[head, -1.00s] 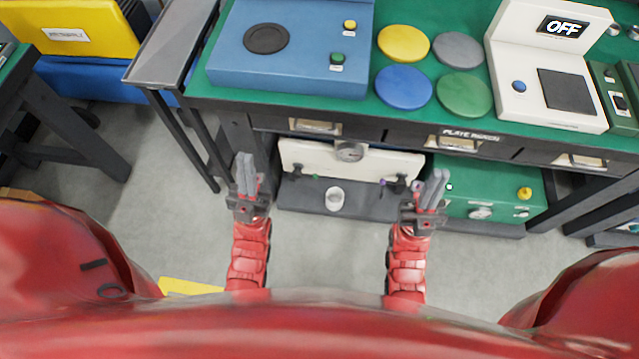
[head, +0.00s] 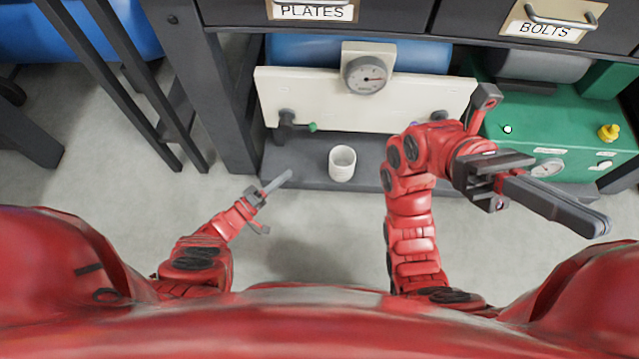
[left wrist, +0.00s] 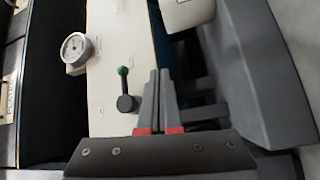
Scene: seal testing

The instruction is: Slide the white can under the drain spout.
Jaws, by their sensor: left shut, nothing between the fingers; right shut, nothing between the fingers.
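The white can (head: 342,163) stands upright on a dark grey base shelf (head: 300,182) in front of a cream panel. A dark spout with a green-tipped handle (head: 312,127) sticks out of the panel left of the can. A second dark spout (head: 438,116) is at the panel's right, partly hidden by my right arm. My left gripper (head: 288,176) is shut and empty, left of the can and apart from it. The left wrist view shows its fingers (left wrist: 160,76), the green-tipped handle (left wrist: 123,71) and the can (left wrist: 186,12). My right gripper (head: 600,226) is shut and empty, far right.
A round gauge (head: 366,75) sits at the panel's top. A green box (head: 560,110) with a yellow knob stands at the right. Drawers (head: 390,14) overhang from above, and a dark table leg (head: 225,110) is at the left. The floor in front is clear.

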